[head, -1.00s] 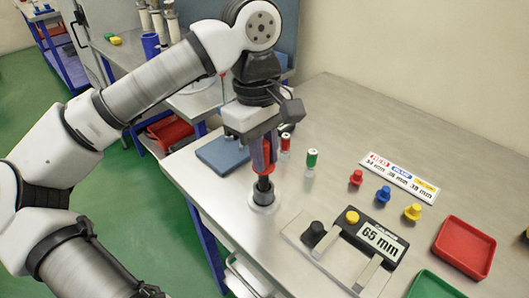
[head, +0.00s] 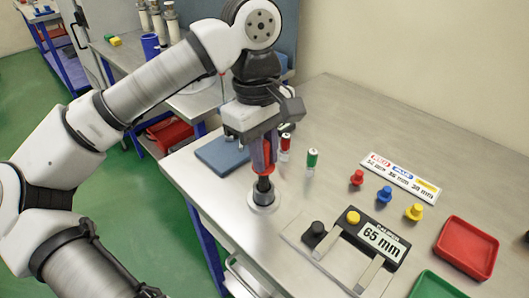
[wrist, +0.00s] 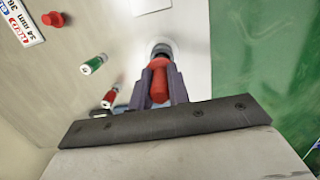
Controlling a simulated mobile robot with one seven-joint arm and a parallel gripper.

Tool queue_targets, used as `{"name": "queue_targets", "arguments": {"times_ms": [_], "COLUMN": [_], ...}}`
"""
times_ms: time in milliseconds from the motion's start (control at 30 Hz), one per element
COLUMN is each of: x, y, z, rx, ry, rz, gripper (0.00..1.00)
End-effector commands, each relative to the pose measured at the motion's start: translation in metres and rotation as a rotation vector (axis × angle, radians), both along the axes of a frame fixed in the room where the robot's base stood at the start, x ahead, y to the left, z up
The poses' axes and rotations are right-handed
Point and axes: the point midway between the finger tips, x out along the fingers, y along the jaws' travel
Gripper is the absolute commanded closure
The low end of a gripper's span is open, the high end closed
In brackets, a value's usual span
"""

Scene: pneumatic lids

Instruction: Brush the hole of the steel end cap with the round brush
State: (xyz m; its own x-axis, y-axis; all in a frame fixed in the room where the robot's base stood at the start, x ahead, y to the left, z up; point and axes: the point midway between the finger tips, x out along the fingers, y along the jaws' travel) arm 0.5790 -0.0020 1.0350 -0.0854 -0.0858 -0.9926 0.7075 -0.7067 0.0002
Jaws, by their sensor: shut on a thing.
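My gripper (head: 263,158) points down and is shut on the red handle of the round brush (head: 264,186). The brush is upright, its dark lower part pointing down at the steel end cap (head: 262,206), a round grey piece on the table. The brush's lower end is at the cap's middle; how deep it sits in the hole is hidden. In the wrist view the red handle (wrist: 159,84) shows between the two fingers, with the cap's rim (wrist: 161,50) just beyond.
A red-topped vial (head: 286,145) and a green-topped vial (head: 312,160) stand close to the right. A blue pad (head: 222,155) lies behind left. The caliper reading 65 mm (head: 381,240), coloured plugs (head: 384,194) and red tray (head: 466,248) are farther right. The table's front edge is near the cap.

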Motion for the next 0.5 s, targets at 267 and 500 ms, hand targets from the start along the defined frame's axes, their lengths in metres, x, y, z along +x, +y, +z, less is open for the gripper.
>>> {"name": "queue_targets", "arguments": {"times_ms": [267, 500], "x": [0.0, 0.0], "y": [0.0, 0.0], "z": [-0.001, -0.016], "rx": [0.0, 0.001], "ry": [0.0, 0.001], "rz": [0.0, -0.001], "gripper": [1.0, 1.0]}}
